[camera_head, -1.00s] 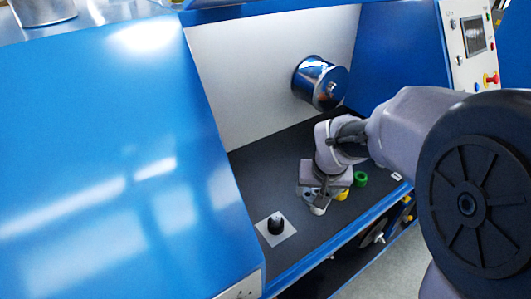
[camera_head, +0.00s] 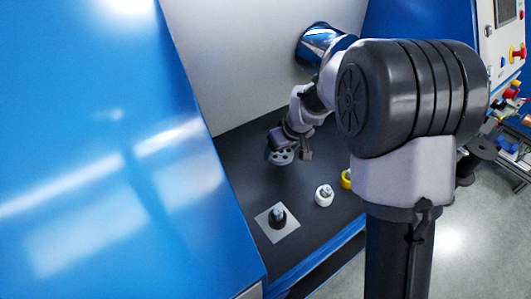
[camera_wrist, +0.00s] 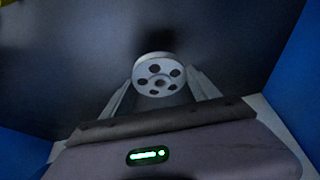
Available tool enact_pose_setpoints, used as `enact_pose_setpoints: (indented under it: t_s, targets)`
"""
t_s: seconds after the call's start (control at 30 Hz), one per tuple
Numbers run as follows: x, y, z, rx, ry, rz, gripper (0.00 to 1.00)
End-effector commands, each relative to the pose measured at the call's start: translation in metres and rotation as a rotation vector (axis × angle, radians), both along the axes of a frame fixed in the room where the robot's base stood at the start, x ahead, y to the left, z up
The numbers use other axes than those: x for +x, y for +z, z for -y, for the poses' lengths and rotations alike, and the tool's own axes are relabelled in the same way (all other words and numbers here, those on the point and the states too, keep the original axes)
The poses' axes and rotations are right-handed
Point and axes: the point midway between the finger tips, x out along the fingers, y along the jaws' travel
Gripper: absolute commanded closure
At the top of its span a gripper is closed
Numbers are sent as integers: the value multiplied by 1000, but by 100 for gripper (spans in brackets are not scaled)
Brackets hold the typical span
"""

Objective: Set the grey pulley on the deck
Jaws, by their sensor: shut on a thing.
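My gripper (camera_head: 292,152) is shut on the grey pulley (camera_head: 277,156), a disc with several round holes. It holds the pulley above the dark deck (camera_head: 240,160), towards the back wall. In the wrist view the pulley (camera_wrist: 158,74) sits between the two fingers (camera_wrist: 159,92), its holed face towards the camera. A shadow lies on the deck beyond it. How high the pulley is above the deck is hard to tell.
A black post (camera_head: 278,216) stands on a light square plate (camera_head: 263,225) near the front. A white pulley (camera_head: 324,197) and a yellow pulley (camera_head: 346,179) stand to its right. A shiny cylinder (camera_head: 318,42) sticks out of the back wall. Blue panels flank the bay.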

Motion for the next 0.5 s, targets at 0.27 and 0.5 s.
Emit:
enact_pose_setpoints:
  t_s: [0.27, 0.5]
  targets:
    - [24, -5, -41, 0, 2, 1, 78]
    - [27, -44, -47, -1, -2, -1, 78]
